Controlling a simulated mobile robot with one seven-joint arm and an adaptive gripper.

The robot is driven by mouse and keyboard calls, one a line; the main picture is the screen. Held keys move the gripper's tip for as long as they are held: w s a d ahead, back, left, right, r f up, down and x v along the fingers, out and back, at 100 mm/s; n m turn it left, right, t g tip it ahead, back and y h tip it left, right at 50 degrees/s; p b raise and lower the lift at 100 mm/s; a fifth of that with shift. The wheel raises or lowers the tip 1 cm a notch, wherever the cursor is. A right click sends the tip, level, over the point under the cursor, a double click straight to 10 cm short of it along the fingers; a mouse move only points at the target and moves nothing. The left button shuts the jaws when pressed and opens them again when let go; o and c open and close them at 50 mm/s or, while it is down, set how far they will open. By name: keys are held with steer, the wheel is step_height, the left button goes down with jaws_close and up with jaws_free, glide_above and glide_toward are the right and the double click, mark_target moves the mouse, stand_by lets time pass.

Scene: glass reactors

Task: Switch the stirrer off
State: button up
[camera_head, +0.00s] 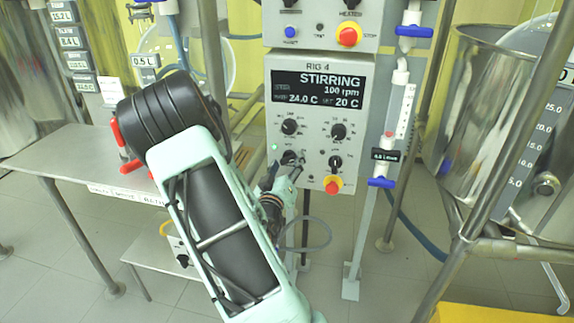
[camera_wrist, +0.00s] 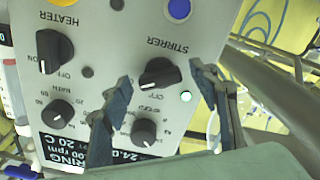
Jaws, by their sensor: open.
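The RIG 4 control panel (camera_head: 316,118) faces me, and its display (camera_head: 318,90) reads STIRRING, 100 rpm. The black stirrer knob (camera_wrist: 160,72), labelled STIRRER, is in the wrist view. It also shows in the head view (camera_head: 289,158), partly hidden by my gripper. A small lamp (camera_wrist: 185,96) beside it is lit, and looks green in the head view. My gripper (camera_wrist: 161,78) is open, with one finger on each side of the stirrer knob in the picture. I cannot tell whether the fingers touch it. The knob's exact setting is unclear.
The heater knob (camera_wrist: 52,52) sits beside the stirrer knob. Two more knobs (camera_head: 290,126) are above it, under the display. A red and yellow stop button (camera_head: 333,185) is at the lower panel edge. A pipe with a blue valve (camera_head: 382,183) stands right of the panel.

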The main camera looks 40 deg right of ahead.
steer(key=shift+w+d, duration=0.1)
steer(key=shift+c, duration=0.6)
steer(key=c, duration=1)
steer(key=shift+c, duration=0.2)
steer(key=shift+n, duration=0.3)
steer(key=n+p, duration=0.2)
steer(key=n, duration=0.3)
steer(key=n+p, duration=0.2)
steer(key=n, duration=0.4)
steer(key=shift+n, duration=0.4)
steer(key=o, duration=1.2)
steer(key=shift+c, duration=0.2)
